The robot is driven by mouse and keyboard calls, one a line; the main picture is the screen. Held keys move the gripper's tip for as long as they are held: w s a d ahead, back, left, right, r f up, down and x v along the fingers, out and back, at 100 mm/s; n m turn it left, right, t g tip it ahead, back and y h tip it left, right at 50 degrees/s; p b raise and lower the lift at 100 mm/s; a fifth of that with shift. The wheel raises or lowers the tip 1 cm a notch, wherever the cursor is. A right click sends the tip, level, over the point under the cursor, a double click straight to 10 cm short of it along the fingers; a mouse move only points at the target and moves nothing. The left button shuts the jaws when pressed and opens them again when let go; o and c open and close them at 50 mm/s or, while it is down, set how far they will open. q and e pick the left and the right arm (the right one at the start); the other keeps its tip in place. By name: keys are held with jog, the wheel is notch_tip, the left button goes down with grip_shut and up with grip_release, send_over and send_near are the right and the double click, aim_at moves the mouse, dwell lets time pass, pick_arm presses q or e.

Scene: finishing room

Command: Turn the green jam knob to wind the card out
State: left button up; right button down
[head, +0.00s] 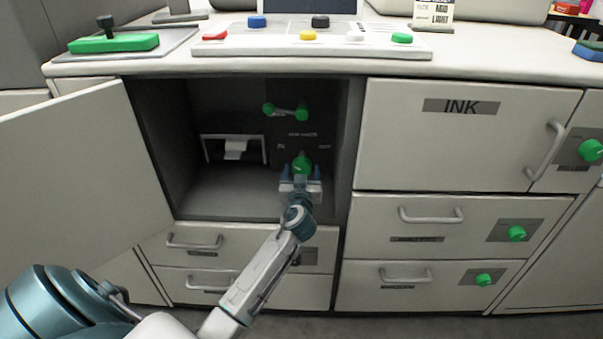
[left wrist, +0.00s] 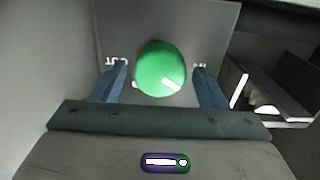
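The green jam knob (head: 302,164) is on the back panel inside the open compartment. In the left wrist view the knob (left wrist: 160,68) is round, with a white mark at its lower right and white lettering on both sides. My left gripper (head: 301,178) reaches into the compartment just in front of the knob. Its two blue fingers (left wrist: 167,78) stand apart, one on each side of the knob, with gaps showing. A white card (head: 235,149) sticks out of a framed slot (head: 205,149) left of the knob. My right gripper is not in view.
The open door (head: 80,180) stands to the left. A green-ended lever (head: 285,111) is above the knob. The INK door (head: 455,140) and drawers (head: 440,240) with green knobs are to the right. A button panel (head: 270,46) lies on the counter above.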

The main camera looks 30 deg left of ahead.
pick_arm(q)
jog(key=c, duration=0.7)
jog(key=shift+c, duration=0.2)
